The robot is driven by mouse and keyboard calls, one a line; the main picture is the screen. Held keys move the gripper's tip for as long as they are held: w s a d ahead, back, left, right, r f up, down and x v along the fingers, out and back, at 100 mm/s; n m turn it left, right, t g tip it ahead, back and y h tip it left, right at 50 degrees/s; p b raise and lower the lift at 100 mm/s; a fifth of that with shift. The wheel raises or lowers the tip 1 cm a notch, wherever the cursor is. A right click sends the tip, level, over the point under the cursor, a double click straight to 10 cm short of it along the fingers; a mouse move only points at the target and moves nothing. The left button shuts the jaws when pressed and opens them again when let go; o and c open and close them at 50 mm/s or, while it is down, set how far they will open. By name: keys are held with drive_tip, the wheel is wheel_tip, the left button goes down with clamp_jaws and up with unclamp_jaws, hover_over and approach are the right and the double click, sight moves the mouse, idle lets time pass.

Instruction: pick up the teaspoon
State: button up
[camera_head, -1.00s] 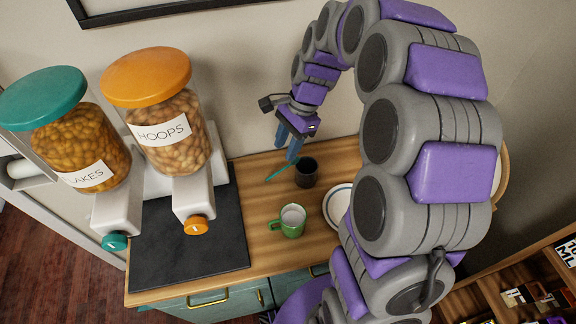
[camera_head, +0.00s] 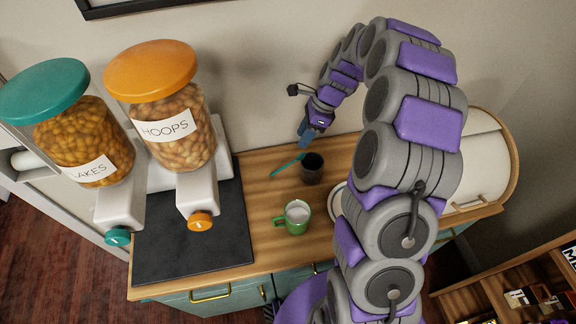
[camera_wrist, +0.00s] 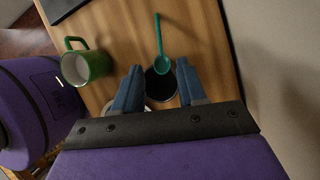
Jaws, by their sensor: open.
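The teal teaspoon (camera_head: 287,166) sticks out to the left from the top of a dark cup (camera_head: 312,170) on the wooden counter. In the wrist view the teaspoon (camera_wrist: 158,38) has its bowl over the dark cup (camera_wrist: 160,85) and its handle pointing away; whether it touches the rim is unclear. My gripper (camera_head: 306,135) is above and behind the cup in the head view, with its blue fingers pointing down. In the wrist view my gripper (camera_wrist: 160,68) is open, with its fingers on either side of the spoon's bowl and cup, and nothing held.
A green mug (camera_head: 296,217) stands in front of the dark cup. A dark mat (camera_head: 200,240) and two cereal dispensers (camera_head: 160,120) are to the left. A cream bread bin (camera_head: 475,165) is at the right. The wall (camera_head: 245,80) is close behind.

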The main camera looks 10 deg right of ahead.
sight(291, 162)
drive_tip(key=b+x, duration=0.1)
drive_tip(key=x, duration=0.7)
drive_tip(key=shift+d+b, duration=0.1)
drive_tip(key=shift+b, duration=0.25)
drive_tip(key=x, duration=0.1)
drive_tip(key=b+x, duration=0.1)
drive_tip(key=x, duration=0.1)
drive_tip(key=b+x, duration=0.1)
drive_tip(key=x, duration=0.1)
drive_tip(key=shift+s+d+f, duration=0.15)
drive_tip(key=shift+d, duration=0.1)
clamp_jaws()
